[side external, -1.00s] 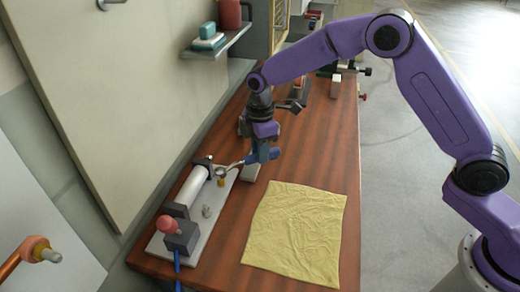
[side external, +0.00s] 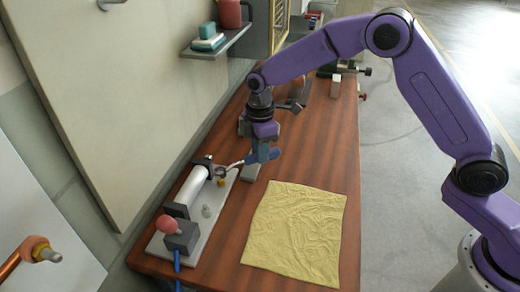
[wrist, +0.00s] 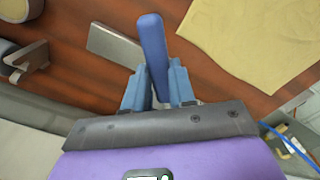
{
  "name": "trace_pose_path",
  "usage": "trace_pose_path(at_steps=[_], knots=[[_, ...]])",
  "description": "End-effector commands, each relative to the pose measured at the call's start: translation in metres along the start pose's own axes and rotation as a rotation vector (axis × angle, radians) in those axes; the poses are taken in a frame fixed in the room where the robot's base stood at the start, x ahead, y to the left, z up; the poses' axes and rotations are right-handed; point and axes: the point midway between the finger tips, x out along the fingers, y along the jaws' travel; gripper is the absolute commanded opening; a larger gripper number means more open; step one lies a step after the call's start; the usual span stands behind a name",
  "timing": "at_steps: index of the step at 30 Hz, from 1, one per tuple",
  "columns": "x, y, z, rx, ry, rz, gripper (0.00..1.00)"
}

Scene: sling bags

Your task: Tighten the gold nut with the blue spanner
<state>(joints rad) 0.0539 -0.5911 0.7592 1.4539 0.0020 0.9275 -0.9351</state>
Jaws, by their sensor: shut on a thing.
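The blue spanner (side external: 250,158) is in my gripper (side external: 262,152). Its blue handle (wrist: 151,45) stands between the two fingers of my gripper (wrist: 159,80) in the wrist view, and the fingers are shut on it. In the side view its metal end reaches left to the gold nut (side external: 221,182), on the plate near the white cylinder. The spanner's head appears at or just above the nut; I cannot tell whether it is seated around it. The nut and the spanner's head do not show clearly in the wrist view.
A grey base plate (side external: 190,247) carries a white cylinder (side external: 193,186) and a red knob (side external: 167,224) on a dark block. A yellow cloth (side external: 295,235) lies to the right on the wooden bench (side external: 232,245). A wall shelf (side external: 218,46) stands behind.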

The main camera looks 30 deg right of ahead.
Motion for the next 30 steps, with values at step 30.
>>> trace_pose_path(at_steps=[30], knots=[[0.020, 0.000, 0.000, 0.000, 0.000, 0.001, 0.00]])
